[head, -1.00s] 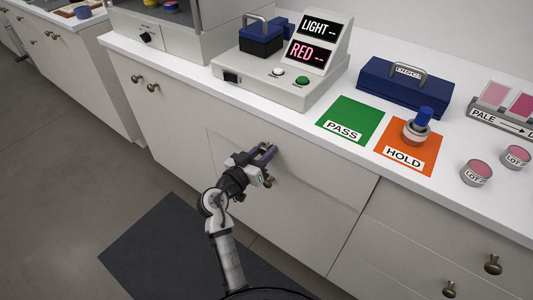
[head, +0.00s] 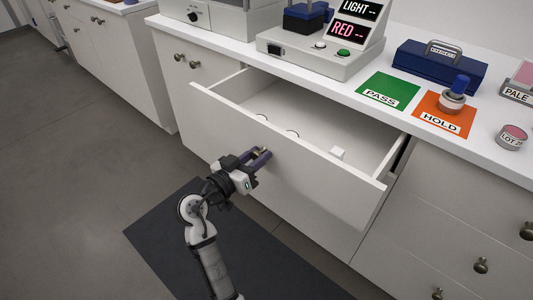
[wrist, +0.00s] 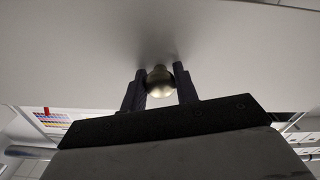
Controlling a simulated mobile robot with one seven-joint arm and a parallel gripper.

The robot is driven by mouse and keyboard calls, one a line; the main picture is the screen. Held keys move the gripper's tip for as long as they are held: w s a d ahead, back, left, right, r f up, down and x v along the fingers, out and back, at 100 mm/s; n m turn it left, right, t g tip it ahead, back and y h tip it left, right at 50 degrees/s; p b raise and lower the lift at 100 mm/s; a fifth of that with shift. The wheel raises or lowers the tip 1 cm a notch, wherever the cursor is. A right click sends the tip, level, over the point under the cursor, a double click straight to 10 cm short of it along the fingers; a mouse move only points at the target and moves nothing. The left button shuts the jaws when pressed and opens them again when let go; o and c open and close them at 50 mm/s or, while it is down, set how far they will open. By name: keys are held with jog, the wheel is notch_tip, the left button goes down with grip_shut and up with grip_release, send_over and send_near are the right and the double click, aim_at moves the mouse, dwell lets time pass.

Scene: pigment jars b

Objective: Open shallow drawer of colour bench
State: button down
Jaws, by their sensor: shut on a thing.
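The shallow drawer (head: 300,167) of the colour bench (head: 420,215) stands well out from the bench front in the head view. Its white inside shows, with a small white block and a few round-edged items partly hidden behind the front panel. My gripper (head: 262,156) is at the middle of the drawer front. In the wrist view my gripper (wrist: 160,88) has its two fingers on either side of the brass round knob (wrist: 159,82), shut on it. The drawer face (wrist: 230,50) fills the upper part of that view.
On the bench top are a grey instrument (head: 320,55) with displays, a green PASS mat (head: 388,91), an orange HOLD mat (head: 430,105) with a blue-topped jar (head: 455,95), and a blue case (head: 440,68). A dark floor mat (head: 160,235) lies below. Open floor is at left.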

jog(key=b+v, duration=0.2)
jog(key=v, duration=0.9)
jog(key=shift+s+a, duration=0.2)
jog(key=shift+s, duration=0.15)
jog(key=c, duration=1.1)
grip_release()
jog(key=shift+o, duration=0.2)
jog(key=v, duration=1.3)
jog(key=shift+s+a+b, duration=0.3)
jog(key=shift+b, duration=0.15)
jog(key=shift+r, duration=0.1)
